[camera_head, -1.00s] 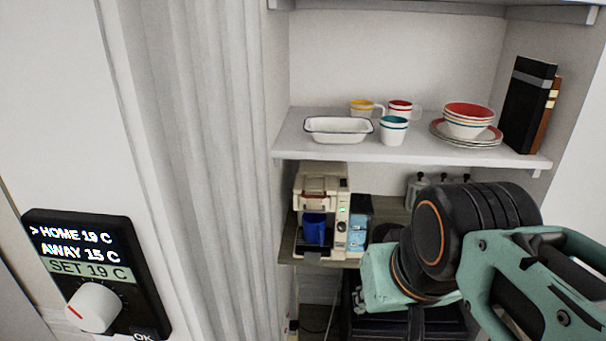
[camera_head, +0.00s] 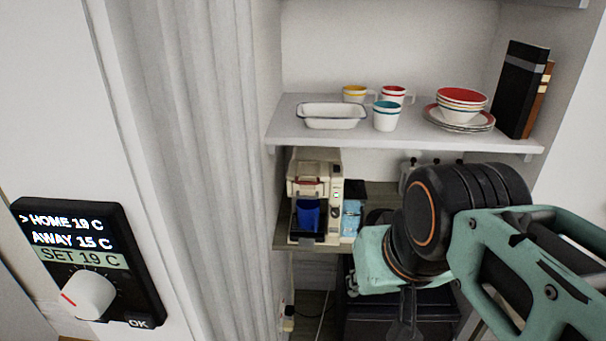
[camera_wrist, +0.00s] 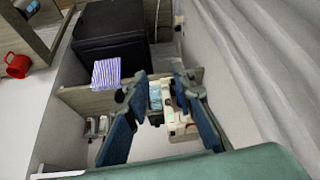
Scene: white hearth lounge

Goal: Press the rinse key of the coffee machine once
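The coffee machine (camera_head: 315,172) is a cream-coloured box on the wooden shelf below the white one. A blue cup (camera_head: 307,217) stands under its spout. A narrow front panel (camera_head: 337,205) with a small green light and round controls runs down its right side; I cannot tell which control is the rinse key. In the wrist view, my gripper (camera_wrist: 160,76) has its two fingers spread with nothing held between them. Part of the machine (camera_wrist: 182,118) shows beyond them, close to the right finger. In the head view the fingers are mostly hidden by my arm.
A blue container (camera_head: 352,212) stands right of the machine. The white shelf above (camera_head: 400,143) holds a dish (camera_head: 332,117), cups, stacked bowls (camera_head: 460,105) and books (camera_head: 525,90). A pleated white wall is close on the left, with a thermostat (camera_head: 90,250). A dark box (camera_wrist: 110,40) sits below.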

